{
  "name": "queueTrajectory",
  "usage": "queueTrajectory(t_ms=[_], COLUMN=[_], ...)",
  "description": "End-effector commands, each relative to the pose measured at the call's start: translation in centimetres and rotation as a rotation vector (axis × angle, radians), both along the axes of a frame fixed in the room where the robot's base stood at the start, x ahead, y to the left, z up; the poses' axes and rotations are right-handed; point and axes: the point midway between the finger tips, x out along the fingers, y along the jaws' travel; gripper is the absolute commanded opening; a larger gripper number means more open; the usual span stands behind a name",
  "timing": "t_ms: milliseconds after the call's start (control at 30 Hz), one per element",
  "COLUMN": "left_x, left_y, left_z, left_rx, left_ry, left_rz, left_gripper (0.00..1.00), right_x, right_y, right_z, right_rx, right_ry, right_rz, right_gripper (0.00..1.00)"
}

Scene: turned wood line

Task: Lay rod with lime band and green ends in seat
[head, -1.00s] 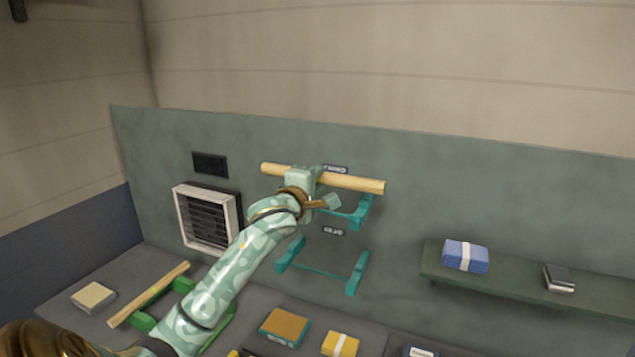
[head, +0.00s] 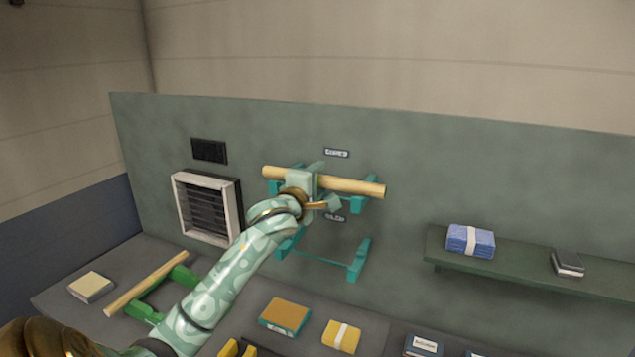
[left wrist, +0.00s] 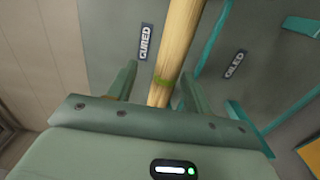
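The pale wood rod (head: 345,185) lies level across the upper teal seat (head: 357,204) on the wall panel, under the label CURED; whether it bears on both prongs cannot be told. Its lime band (left wrist: 163,81) shows between my fingers in the left wrist view; green ends cannot be made out. My left gripper (head: 312,178) is around the rod's middle. In the left wrist view my left gripper (left wrist: 158,72) has its fingers either side of the rod, with a gap on the left side. My right gripper is not in view.
A lower teal seat (head: 355,262) sits below, under the label OILED (left wrist: 234,64). Another rod (head: 147,283) rests on a green stand (head: 180,275) at left. A shelf (head: 520,272) holds a blue bundle (head: 470,241). A white-framed vent (head: 207,208) and several small boxes stand nearby.

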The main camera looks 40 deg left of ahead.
Motion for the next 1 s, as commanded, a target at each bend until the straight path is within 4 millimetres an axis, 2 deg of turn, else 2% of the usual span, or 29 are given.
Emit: queueTrajectory(t_ms=[167, 267, 367, 700, 833, 1000], left_x=[-0.1, -0.9, -2.7, -11.4, -13.8, -15.3], left_y=[-0.1, -0.4, -1.0, -3.7, -4.4, -4.9], left_z=[-0.3, -0.3, -0.4, -0.2, -0.1, -0.1], left_rx=[-0.002, -0.004, -0.003, -0.004, -0.002, 0.0], left_ry=[0.006, 0.005, 0.007, 0.002, 0.003, 0.001], left_rz=[-0.001, -0.002, -0.002, 0.0, 0.0, 0.0], left_gripper=[0.52, 0.52, 0.52, 0.52, 0.52, 0.52], right_x=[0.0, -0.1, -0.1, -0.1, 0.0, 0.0], right_y=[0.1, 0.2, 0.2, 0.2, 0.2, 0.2], right_z=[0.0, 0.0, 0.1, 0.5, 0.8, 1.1], right_rx=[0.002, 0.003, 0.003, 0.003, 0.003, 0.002], right_ry=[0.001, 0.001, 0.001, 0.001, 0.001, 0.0], right_rz=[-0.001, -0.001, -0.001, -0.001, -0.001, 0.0], right_gripper=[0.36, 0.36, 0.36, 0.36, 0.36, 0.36])
